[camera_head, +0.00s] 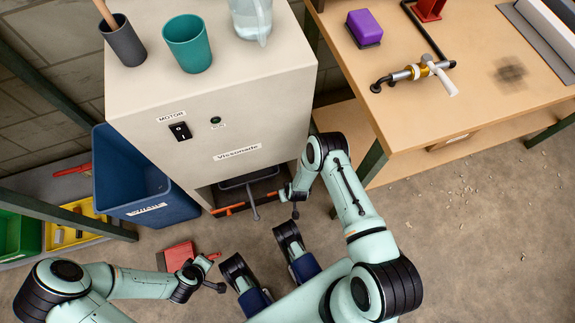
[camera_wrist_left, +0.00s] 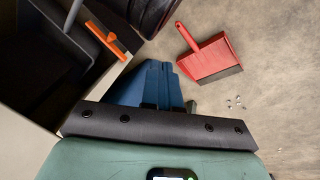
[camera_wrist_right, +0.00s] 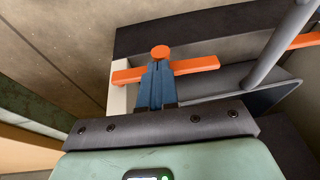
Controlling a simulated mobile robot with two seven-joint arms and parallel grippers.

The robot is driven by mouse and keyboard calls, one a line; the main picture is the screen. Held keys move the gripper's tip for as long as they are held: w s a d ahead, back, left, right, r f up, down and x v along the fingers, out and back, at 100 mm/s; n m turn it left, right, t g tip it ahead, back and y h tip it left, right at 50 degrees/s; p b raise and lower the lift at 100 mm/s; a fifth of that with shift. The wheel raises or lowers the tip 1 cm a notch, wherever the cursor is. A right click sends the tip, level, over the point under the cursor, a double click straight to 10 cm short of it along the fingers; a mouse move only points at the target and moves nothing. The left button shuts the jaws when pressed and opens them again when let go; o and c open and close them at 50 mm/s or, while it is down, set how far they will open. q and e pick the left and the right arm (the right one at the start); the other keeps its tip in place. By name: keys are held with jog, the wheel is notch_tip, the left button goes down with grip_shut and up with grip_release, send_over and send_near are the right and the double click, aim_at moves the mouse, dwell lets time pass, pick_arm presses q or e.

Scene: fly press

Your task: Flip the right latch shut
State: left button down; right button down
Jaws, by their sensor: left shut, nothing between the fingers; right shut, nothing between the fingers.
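The right orange latch (camera_wrist_right: 197,65) shows in the right wrist view as a flat bar lying across the picture, with a round orange knob (camera_wrist_right: 160,52) at its middle. My right gripper (camera_wrist_right: 158,70) is shut and empty, its blue fingertips right at the bar just below the knob; I cannot tell whether they touch. In the head view the right gripper (camera_head: 284,193) is at the right side of the cabinet's lower opening. Another orange latch (camera_head: 229,209) is at the left of the opening. My left gripper (camera_head: 208,264) is shut and empty, low near the red dustpan.
A grey tray (camera_head: 249,179) with a rod handle (camera_head: 253,206) sits in the cabinet (camera_head: 215,100) opening. A blue bin (camera_head: 130,185) stands at left. The red dustpan (camera_wrist_left: 210,58) lies on the floor. A workbench (camera_head: 440,110) stands at right.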

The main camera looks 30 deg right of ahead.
pick_arm(q)
jog(key=shift+s, duration=0.15)
pick_arm(e)
jog(key=shift+a+f+b, duration=0.3)
jog(key=shift+f+b, duration=0.4)
jog(key=shift+f, duration=0.05)
pick_arm(q)
jog(key=shift+s+a+f+g, duration=0.2)
jog(key=shift+s+f+g, duration=0.2)
jog(key=shift+s+f, duration=0.8)
jog(key=shift+r, duration=0.1)
pick_arm(e)
jog(key=shift+a+r, duration=0.1)
